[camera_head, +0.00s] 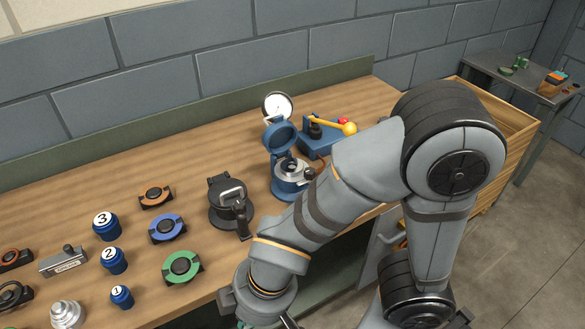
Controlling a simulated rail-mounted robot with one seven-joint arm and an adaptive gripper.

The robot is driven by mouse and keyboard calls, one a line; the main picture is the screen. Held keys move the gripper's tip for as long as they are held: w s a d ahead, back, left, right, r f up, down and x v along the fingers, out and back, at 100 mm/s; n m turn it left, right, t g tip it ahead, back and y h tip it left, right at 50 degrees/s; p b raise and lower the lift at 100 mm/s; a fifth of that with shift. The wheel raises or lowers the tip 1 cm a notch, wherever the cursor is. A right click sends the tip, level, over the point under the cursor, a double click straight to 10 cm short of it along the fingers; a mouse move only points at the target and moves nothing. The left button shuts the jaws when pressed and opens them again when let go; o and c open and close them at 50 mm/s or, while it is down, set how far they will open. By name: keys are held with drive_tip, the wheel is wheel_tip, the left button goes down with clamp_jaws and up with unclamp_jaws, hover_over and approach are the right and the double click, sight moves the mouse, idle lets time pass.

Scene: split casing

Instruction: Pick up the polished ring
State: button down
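A shiny metal ring-like part (292,170) sits inside the open blue casing (288,187) near the back of the bench. The blue hinged lid (280,138) stands raised behind it. A stepped round silver piece (66,314) stands at the bottom left edge. I cannot tell for certain which of these is the polished ring. My arm reaches down across the front of the bench, and my gripper (290,322) shows only as a small bit at the bottom edge. Its fingers are mostly out of frame, so its opening and any contents are hidden.
On the wooden bench (130,185) stand blue numbered cylinders (106,226), ring-shaped parts on black bases (183,267), a black round device (231,204), a dial gauge (277,106) and a blue fixture with a yellow-knobbed lever (330,128). A side table (500,72) stands far right.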

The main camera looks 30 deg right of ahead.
drive_tip(key=c, duration=0.7)
unclamp_jaws()
drive_tip(key=shift+c, duration=0.2)
